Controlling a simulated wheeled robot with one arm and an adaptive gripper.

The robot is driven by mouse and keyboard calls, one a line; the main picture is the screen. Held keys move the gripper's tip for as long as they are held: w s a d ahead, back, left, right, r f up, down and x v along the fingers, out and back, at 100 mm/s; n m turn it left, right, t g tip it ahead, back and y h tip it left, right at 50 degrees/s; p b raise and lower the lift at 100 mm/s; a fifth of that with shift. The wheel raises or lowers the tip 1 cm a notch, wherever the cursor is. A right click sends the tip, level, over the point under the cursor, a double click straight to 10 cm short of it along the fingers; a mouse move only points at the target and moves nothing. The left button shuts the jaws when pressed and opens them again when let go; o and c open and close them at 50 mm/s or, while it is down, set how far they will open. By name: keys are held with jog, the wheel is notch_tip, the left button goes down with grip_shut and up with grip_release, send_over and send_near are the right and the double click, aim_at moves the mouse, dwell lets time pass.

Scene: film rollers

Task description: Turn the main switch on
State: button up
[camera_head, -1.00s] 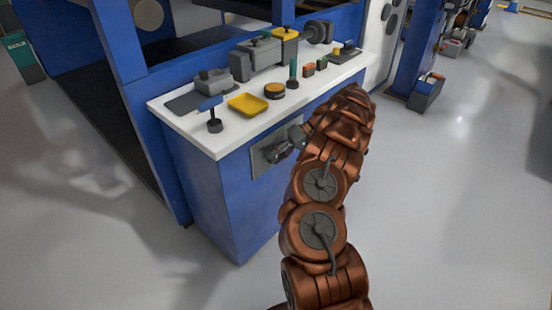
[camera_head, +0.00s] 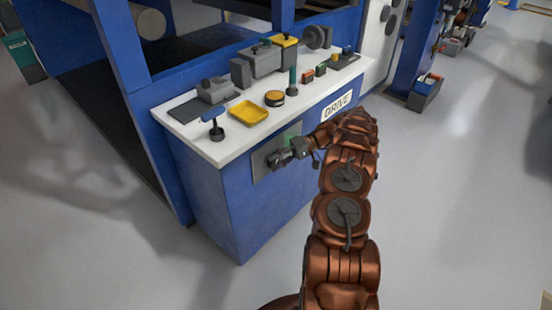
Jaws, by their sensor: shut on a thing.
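A grey plate (camera_head: 262,166) is mounted on the blue front face of the console, below the white top. A bit of green shows on the plate's upper right. My gripper (camera_head: 276,160) is at the plate, at the end of my copper-coloured arm. It is shut on a dark part at the plate, which I take to be the main switch handle. The gripper covers most of that part, so its exact shape and position are hidden.
The white console top (camera_head: 215,150) holds a blue-handled lever (camera_head: 212,116), a yellow tray (camera_head: 249,112), a round yellow-topped button (camera_head: 274,98) and a green post (camera_head: 293,80). A "DRIVE" label (camera_head: 337,106) is on the front. Grey floor is free at right.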

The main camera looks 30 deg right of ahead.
jog(key=shift+p, duration=0.3)
dwell(0.5)
jog(key=o, duration=1.2)
jog(key=shift+f+h+b, duration=0.1)
jog(key=shift+h+b, duration=0.2)
jog(key=shift+b, duration=0.9)
jog(key=shift+n+h+b, duration=0.4)
jog(key=shift+h+b, duration=0.4)
jog(key=shift+b, duration=0.65)
